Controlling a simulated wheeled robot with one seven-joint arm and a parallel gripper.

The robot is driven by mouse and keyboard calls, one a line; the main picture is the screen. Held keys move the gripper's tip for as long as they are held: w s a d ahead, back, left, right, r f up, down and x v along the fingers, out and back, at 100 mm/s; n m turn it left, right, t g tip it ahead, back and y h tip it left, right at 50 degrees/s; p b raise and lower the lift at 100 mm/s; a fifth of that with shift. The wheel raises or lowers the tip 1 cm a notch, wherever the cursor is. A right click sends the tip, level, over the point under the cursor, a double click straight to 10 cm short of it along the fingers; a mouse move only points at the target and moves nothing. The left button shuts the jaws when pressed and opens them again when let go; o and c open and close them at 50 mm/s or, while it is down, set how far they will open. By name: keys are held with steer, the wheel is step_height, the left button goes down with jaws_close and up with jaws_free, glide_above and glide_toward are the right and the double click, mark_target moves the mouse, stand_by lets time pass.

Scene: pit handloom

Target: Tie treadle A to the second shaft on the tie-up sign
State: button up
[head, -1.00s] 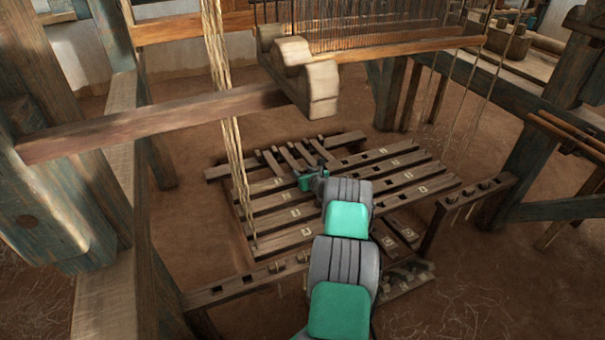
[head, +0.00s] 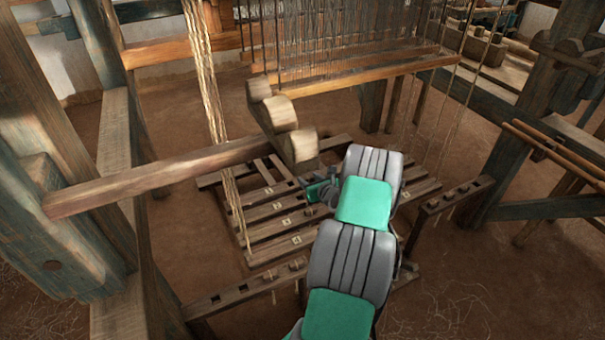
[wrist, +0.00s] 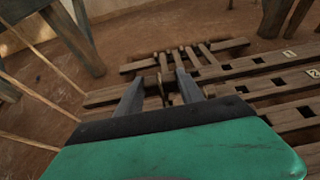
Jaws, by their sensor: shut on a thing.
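My gripper (head: 306,187) hangs over the wooden slat frame, near its far middle. In the wrist view my gripper (wrist: 160,90) has its two grey fingers on either side of a small wooden peg-like piece (wrist: 164,74), largely hidden between them. Long slats (wrist: 262,64) with square holes run across the frame. They carry pale number tags, with tag 1 (wrist: 289,53) and tag 2 (wrist: 313,73) readable. I cannot tell which slat is treadle A or which belongs to the second shaft. No tie-up sign is readable.
A peg rail (head: 235,295) with several pegs stands in front and a second rail (head: 455,192) at the right. Pale cords (head: 207,90) hang at the left. A beam (head: 150,180) with rounded wooden blocks (head: 298,146) juts over the frame.

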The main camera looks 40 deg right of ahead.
steer(key=s+d+r+m+g+h+p, duration=0.1)
steer(key=s+d+r, duration=0.2)
steer(key=s, duration=0.2)
steer(key=s+d+r+m+h+p, duration=0.1)
steer(key=s+d+r, duration=0.2)
steer(key=s, duration=0.3)
steer(key=s+a+f+n+t+y, duration=0.1)
steer(key=a+f+n+y, duration=0.15)
steer(key=a, duration=0.75)
step_height(320, 180, down, 12)
steer(key=b, duration=1.2)
steer(key=shift+s+a+r, duration=0.1)
steer(key=shift+s+r, duration=0.05)
steer(key=shift+r, duration=0.05)
steer(key=shift+f+b, duration=1.35)
steer(key=shift+f, duration=0.9)
steer(key=o, duration=1.4)
